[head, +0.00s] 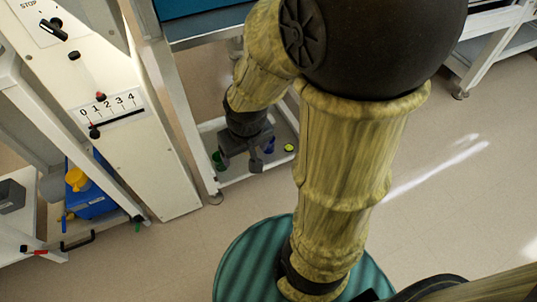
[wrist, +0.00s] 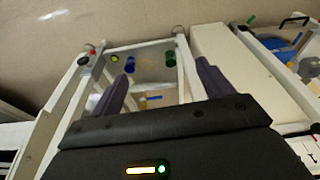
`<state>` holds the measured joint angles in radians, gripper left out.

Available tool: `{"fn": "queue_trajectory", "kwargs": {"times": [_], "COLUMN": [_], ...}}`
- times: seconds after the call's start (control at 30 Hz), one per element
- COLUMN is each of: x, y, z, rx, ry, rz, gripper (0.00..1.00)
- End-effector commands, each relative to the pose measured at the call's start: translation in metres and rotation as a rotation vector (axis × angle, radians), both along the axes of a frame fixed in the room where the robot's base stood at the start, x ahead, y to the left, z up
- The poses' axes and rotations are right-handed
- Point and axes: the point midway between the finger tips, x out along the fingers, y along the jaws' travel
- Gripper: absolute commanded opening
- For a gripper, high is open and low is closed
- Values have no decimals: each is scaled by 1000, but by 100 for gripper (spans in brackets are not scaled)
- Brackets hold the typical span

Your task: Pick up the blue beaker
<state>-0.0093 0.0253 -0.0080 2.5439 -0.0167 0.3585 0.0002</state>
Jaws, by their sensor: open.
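The blue beaker (head: 269,145) stands on a low white shelf, partly hidden behind my gripper (head: 240,160) in the head view. It also shows small in the wrist view (wrist: 129,65), beyond the tip of the left finger. My gripper (wrist: 164,70) is open, its two dark fingers apart with nothing held between them. It is still some way from the beaker, above the shelf in the head view.
A green vessel (wrist: 170,57) and a small yellow-green round thing (head: 289,148) are on the same shelf (head: 236,180), on either side of the beaker. White frame legs border it. A white panel cabinet (head: 120,130) stands left; open floor lies right.

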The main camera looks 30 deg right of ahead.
Motion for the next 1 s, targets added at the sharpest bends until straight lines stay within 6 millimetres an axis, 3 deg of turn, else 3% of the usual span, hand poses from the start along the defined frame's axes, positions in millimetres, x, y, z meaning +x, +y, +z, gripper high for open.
{"fn": "queue_trajectory", "kwargs": {"times": [0.03, 0.4, 0.67, 1.0], "x": [1, 24, 53, 92], "y": [0, -7, -21, -54], "z": [-28, -128, -181, -259], "rx": [-3, -67, -188, -446], "ry": [7, 112, 263, 501], "rz": [5, 92, 228, 460], "gripper": [79, 79, 79, 79]}}
